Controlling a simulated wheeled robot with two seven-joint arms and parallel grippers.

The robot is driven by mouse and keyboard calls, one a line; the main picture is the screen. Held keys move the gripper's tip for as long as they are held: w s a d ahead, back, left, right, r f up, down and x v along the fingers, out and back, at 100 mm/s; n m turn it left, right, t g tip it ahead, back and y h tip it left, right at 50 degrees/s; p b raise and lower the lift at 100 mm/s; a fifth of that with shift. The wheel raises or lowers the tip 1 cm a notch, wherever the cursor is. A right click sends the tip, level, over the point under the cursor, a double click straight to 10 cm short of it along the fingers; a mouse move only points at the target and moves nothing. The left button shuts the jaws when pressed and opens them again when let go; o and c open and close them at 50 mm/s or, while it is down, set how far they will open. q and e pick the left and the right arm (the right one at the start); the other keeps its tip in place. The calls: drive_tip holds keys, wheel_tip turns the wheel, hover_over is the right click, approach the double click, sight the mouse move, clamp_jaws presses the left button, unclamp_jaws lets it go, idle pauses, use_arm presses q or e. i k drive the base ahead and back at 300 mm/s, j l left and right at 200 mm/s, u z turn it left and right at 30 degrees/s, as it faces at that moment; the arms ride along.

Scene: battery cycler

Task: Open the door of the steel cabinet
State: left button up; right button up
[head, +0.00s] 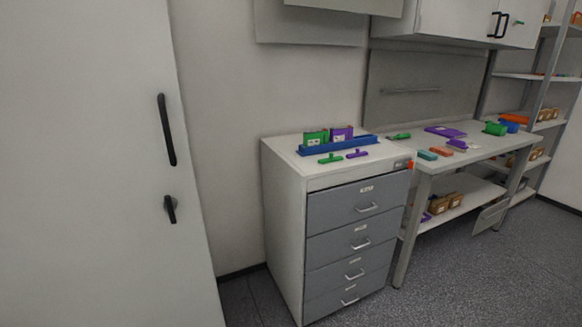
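A tall pale grey door panel (95,190) fills the left side of the head view and looks like the front of the steel cabinet. It carries a long vertical black bar handle (166,130) near its right edge. Below the handle is a small black latch or key lever (170,209). The panel looks shut, with no gap or interior visible at its right edge. Its top, bottom and left edges are outside the picture. Neither of my grippers is in view, and nothing touches the handle.
A grey drawer unit (283,235) stands to the right, with a blue rack (338,146) on top. Beyond it are a workbench (475,152), a wall cupboard (455,20) with black handles and open shelving (548,75). Dark speckled floor (460,270) is clear at the lower right.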

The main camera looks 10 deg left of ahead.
sight(93, 139)
drive_tip(key=u, duration=2)
